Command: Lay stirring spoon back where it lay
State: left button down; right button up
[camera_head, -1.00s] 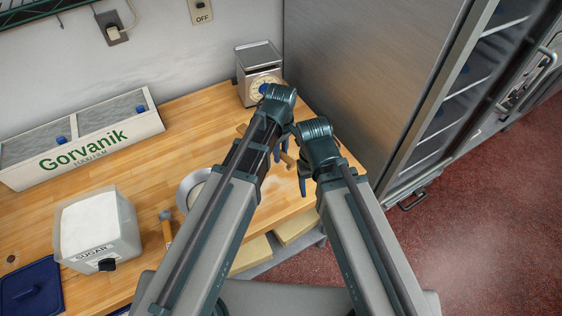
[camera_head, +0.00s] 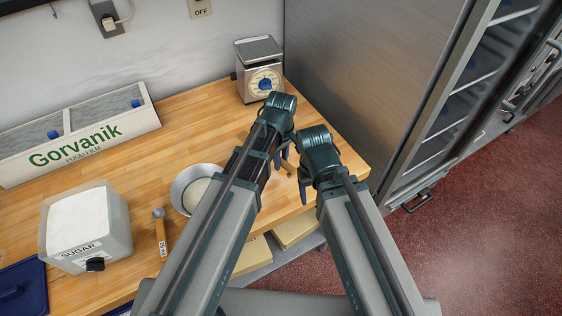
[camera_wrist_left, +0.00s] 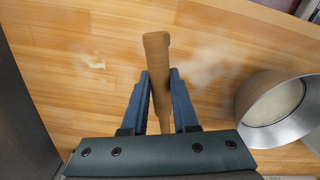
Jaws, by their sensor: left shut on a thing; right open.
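The stirring spoon (camera_wrist_left: 157,75) shows in the left wrist view as a brown wooden shaft with a thicker, rounded far end. My left gripper (camera_wrist_left: 160,88) is shut on it, one blue finger on each side. In the head view my left gripper (camera_head: 281,157) is over the counter's right part, with a short bit of the spoon (camera_head: 287,170) showing by it; my arm hides the rest. I cannot tell whether the spoon touches the counter. My right gripper (camera_head: 302,186) is open, close beside and below the left one, near the counter's front edge.
A metal bowl (camera_head: 178,196) with pale contents stands left of my left arm; it also shows in the left wrist view (camera_wrist_left: 245,97). Pale smudges mark the wood.

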aim_at(281, 181)
pick_arm(q)
notch_tip(281, 181, down, 7)
jog(key=b, duration=0.7)
jog(key=shift+r, duration=0.1)
jog(key=shift+f+b, duration=0.6)
jog(key=shift+f, duration=0.05)
dwell(0.5)
jog(key=c, duration=0.6)
grip_release()
jog(key=shift+r, duration=0.15)
notch_tip(281, 181, up, 14)
jog(key=p, duration=1.4)
jog(key=shift+f, duration=0.2)
